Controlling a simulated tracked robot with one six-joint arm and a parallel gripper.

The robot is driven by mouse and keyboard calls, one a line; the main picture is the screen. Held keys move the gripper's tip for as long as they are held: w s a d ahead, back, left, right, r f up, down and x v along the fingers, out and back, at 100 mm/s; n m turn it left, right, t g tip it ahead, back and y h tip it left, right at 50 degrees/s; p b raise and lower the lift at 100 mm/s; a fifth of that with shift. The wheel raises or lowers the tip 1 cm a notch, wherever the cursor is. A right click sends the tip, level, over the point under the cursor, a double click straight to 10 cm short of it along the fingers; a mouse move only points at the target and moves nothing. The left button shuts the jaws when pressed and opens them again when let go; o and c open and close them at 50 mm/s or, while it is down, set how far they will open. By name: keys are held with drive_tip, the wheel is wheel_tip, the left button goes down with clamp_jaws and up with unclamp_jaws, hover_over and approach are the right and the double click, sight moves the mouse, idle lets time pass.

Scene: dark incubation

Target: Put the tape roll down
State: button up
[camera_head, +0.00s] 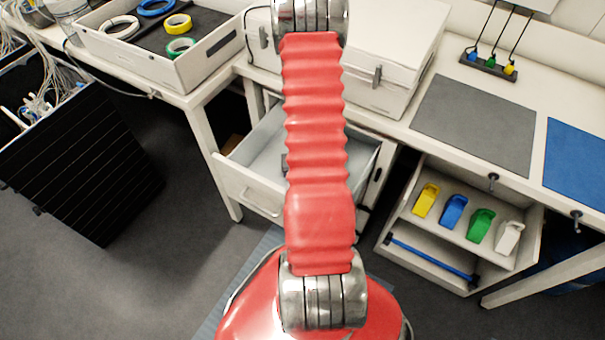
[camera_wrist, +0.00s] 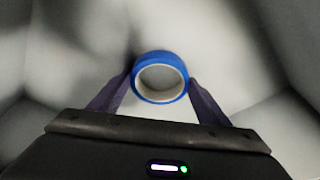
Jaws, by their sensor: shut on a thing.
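A blue tape roll (camera_wrist: 160,77) with a pale inner core is between the two dark fingers of my gripper (camera_wrist: 160,88) in the wrist view. The fingers press on its left and right sides, and the round opening faces the camera. Behind it is a blurred pale grey and white space with walls at the sides. I cannot tell which container or surface this is, or how far the roll is from it. In the head view my red arm rises out of the top edge, so my gripper and the held roll do not show there.
A white tray (camera_head: 207,72) with several tape rolls stands at upper left. An open drawer (camera_head: 249,190) hangs below the bench beside a white box (camera_head: 392,45). A grey mat (camera_head: 475,122) and a blue mat (camera_head: 578,165) lie bare. A black crate (camera_head: 75,165) stands left.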

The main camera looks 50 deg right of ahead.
drive_tip(key=shift+f, duration=0.1)
drive_tip(key=o, duration=1.2)
drive_tip(key=shift+c, duration=0.2)
drive_tip(key=v, duration=1.2)
idle(0.5)
